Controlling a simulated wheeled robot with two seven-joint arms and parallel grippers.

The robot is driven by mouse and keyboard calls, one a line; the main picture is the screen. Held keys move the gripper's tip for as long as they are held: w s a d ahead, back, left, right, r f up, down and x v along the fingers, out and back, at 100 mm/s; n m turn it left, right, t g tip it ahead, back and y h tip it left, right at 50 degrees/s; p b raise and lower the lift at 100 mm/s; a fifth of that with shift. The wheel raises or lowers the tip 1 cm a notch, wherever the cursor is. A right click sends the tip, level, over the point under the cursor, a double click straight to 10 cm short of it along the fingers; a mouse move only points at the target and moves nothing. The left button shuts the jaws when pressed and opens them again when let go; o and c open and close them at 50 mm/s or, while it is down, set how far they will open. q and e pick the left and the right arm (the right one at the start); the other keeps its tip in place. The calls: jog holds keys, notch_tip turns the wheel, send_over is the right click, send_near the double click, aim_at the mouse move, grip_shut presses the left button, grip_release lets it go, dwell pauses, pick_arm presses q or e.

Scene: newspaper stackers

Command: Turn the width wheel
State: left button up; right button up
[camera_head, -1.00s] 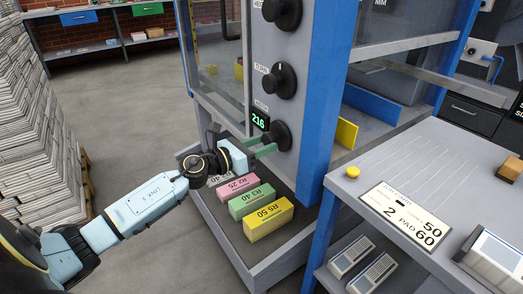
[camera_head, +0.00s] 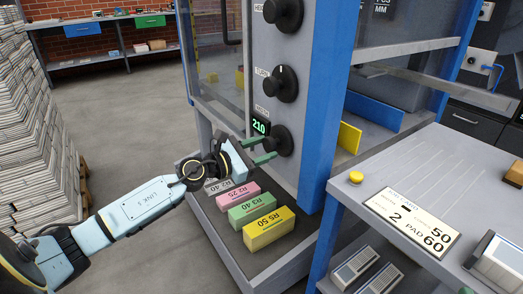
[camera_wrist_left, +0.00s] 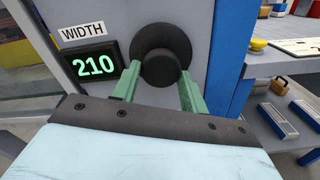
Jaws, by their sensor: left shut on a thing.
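The width wheel (camera_head: 280,140) is a black knob, the lowest of three on the grey machine panel. It also shows in the left wrist view (camera_wrist_left: 162,68), beside the WIDTH label. My right gripper is not in view.
Two more black knobs, height (camera_head: 283,12) and turns (camera_head: 281,83), sit above the wheel. Pink (camera_head: 238,195), green (camera_head: 252,209) and yellow (camera_head: 269,229) blocks lie on the ledge below my left gripper. A blue post (camera_head: 327,110) and a job-card table (camera_head: 400,175) stand to the right.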

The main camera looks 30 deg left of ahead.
pick_arm(q)
jog(key=o, duration=0.9)
jog(key=shift+o, duration=0.2)
jog(key=shift+s, duration=0.1)
jog(key=v, duration=1.3)
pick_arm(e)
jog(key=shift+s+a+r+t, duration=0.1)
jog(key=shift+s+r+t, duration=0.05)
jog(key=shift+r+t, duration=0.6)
pick_arm(q)
jog(key=shift+s+a+f, duration=0.1)
